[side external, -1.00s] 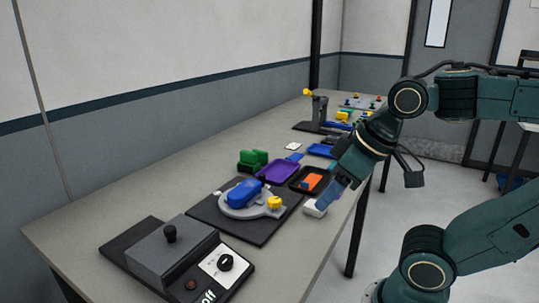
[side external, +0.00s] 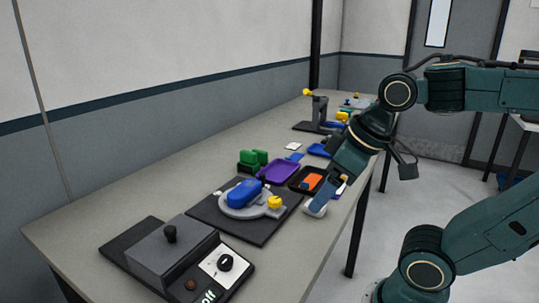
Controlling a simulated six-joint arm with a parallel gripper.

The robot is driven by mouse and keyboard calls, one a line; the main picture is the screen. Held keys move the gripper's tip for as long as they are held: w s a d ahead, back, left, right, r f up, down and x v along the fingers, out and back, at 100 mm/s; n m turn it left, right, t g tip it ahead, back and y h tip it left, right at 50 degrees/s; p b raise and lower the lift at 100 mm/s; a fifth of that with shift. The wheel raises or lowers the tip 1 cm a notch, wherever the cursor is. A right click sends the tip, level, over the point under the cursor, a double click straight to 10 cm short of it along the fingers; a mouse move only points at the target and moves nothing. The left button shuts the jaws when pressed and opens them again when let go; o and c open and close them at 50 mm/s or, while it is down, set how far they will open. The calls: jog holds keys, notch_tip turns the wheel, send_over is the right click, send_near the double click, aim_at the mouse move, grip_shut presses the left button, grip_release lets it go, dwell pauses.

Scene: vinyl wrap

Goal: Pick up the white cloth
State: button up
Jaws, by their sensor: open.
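A small white, block-like item (side external: 312,211) lies near the table's front edge, right of the dark mat. It may be the white cloth, but its shape is partly hidden by my gripper. My gripper (side external: 319,200) points down at it, with its blue fingers right at or just above it. The fingers look open, and I cannot tell whether they touch the item.
A dark mat (side external: 257,236) holds a grey fixture with a blue part (side external: 243,192) and a yellow knob (side external: 275,202). A black tray (side external: 296,188) with an orange item and a purple tray (side external: 280,172) stand close behind. A grey control box (side external: 170,255) is in front.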

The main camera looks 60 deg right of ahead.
jog(key=w+d+n+g+y, duration=0.2)
jog(key=w+d+n+g, duration=0.2)
jog(key=w+d+n, duration=0.65)
jog(key=d+f+n+y, duration=0.1)
jog(key=d+f+n, duration=0.2)
jog(key=d, duration=0.6)
jog(key=d+f+n+y, duration=0.1)
jog(key=d+f+n, duration=0.2)
jog(key=d, duration=0.7)
notch_tip(320, 180, down, 3)
jog(key=shift+s+d+r+g+y, duration=0.2)
jog(key=shift+s+d+g+y, duration=0.1)
jog(key=shift+g, duration=0.1)
jog(key=shift+w+a+f, duration=0.1)
jog(key=shift+a+f, duration=0.05)
jog(key=shift+x, duration=4.15)
jog(key=shift+x, duration=2.65)
jog(key=shift+a, duration=0.1)
